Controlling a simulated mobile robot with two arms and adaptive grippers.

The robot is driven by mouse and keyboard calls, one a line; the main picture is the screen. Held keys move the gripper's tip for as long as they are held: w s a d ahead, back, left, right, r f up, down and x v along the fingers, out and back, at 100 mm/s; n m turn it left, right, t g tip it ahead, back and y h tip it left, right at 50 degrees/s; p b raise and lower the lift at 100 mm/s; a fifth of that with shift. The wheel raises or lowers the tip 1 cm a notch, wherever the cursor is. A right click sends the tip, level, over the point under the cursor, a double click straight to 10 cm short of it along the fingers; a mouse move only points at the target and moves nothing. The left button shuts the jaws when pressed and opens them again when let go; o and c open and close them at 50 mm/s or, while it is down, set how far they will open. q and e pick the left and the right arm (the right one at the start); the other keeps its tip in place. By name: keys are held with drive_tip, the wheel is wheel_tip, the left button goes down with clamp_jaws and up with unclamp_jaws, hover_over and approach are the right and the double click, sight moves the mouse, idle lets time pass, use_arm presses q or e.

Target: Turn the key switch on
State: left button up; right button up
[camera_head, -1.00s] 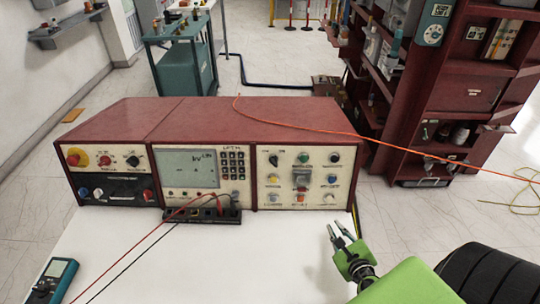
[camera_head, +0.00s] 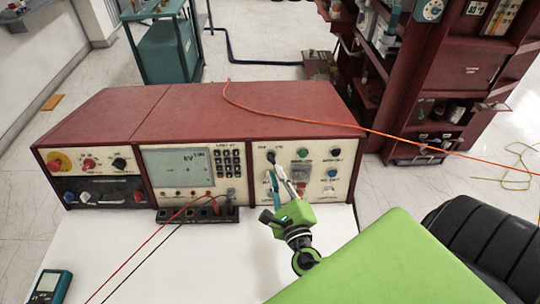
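The red console (camera_head: 200,105) stands on a white table. On its right cream panel, at the upper left, is a small dark switch (camera_head: 271,157) that looks like the key switch; its exact position is too small to read. My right gripper (camera_head: 277,174) is in front of this panel, with its fingertips just below the dark switch. The fingers look apart, with nothing visible between them. Whether they touch the switch or panel I cannot tell. The gripper hides part of the panel's lower left. My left gripper is not in view.
Other controls sit close by, including a green button (camera_head: 302,153) and a blue one (camera_head: 331,173). Red and black leads run from a terminal strip (camera_head: 180,216) across the white table (camera_head: 200,265). A handheld meter (camera_head: 48,288) lies at the lower left. An orange cable crosses the console top.

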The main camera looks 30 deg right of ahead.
sight(271, 162)
drive_tip(key=p+x, duration=0.1)
drive_tip(key=x, duration=0.4)
drive_tip(key=shift+w+d, duration=0.2)
drive_tip(key=shift+w, duration=0.4)
drive_tip(key=shift+w+d, duration=0.1)
drive_tip(key=shift+w, duration=0.1)
clamp_jaws()
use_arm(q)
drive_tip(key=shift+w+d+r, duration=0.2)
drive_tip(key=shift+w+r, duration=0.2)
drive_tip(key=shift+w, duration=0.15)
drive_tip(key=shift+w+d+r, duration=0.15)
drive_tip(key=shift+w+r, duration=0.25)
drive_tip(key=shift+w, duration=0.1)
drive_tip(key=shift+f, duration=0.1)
use_arm(e)
drive_tip(key=shift+f, duration=0.1)
